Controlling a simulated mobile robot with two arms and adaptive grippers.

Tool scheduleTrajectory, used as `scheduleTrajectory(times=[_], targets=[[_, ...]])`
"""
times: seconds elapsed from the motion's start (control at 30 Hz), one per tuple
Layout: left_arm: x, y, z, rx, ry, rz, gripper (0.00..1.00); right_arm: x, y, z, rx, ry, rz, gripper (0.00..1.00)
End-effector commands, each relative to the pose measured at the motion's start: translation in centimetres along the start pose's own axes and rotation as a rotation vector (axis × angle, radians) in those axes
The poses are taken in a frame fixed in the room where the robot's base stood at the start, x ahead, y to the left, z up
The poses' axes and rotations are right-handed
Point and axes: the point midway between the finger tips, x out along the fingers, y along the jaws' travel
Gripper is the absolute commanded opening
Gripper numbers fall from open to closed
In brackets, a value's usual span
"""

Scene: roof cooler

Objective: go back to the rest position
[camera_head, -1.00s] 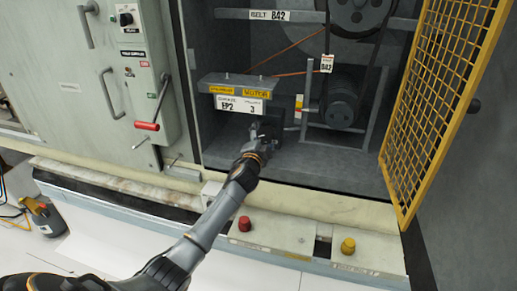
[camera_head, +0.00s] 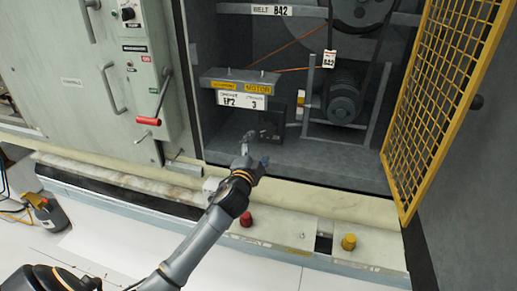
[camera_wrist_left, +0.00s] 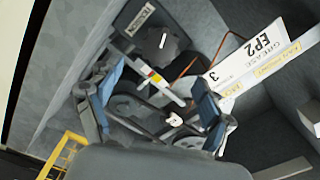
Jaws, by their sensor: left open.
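My left gripper (camera_head: 258,150) reaches up to the open cabinet bay (camera_head: 222,135), in front of the lower part of the bay. In the left wrist view my left gripper (camera_wrist_left: 155,112) shows two spread blue-grey fingers with nothing held between them. In the head view the EP2 tag (camera_head: 229,99) hangs under a grey bracket (camera_head: 240,76). My right gripper is not in view.
A yellow mesh door (camera_head: 440,100) stands open on the right. A red button (camera_head: 246,219) and a yellow button (camera_head: 348,243) sit on the front ledge. A red-handled lever (camera_head: 148,121) is on the left panel.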

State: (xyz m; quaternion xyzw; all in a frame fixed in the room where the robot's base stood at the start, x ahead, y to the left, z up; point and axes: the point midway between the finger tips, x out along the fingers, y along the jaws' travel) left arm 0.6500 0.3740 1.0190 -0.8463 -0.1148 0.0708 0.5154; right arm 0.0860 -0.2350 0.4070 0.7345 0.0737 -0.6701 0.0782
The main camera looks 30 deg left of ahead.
Motion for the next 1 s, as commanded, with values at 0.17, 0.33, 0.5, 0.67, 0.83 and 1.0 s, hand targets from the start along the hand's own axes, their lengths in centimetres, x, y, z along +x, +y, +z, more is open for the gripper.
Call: scheduleTrajectory(times=[0.17, 0.33, 0.5, 0.67, 0.83, 1.0], targets=[[0.0, 0.0, 0.0, 0.0, 0.0, 0.0, 0.8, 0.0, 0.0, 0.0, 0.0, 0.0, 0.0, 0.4], [-0.7, 0.9, 0.3, -0.022, -0.017, 0.022, 0.8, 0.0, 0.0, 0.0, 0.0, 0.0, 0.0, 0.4], [-5.7, 6.0, 1.9, -0.159, -0.141, 0.161, 0.8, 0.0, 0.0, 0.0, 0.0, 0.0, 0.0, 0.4], [-14.1, 12.2, 3.7, -0.337, -0.335, 0.372, 0.8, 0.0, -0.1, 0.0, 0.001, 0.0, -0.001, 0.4], [-23.8, 16.7, 4.4, -0.48, -0.537, 0.59, 0.8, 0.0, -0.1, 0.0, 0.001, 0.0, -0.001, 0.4], [-31.0, 18.7, 4.3, -0.56, -0.682, 0.745, 0.8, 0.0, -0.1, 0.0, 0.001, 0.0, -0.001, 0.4]])
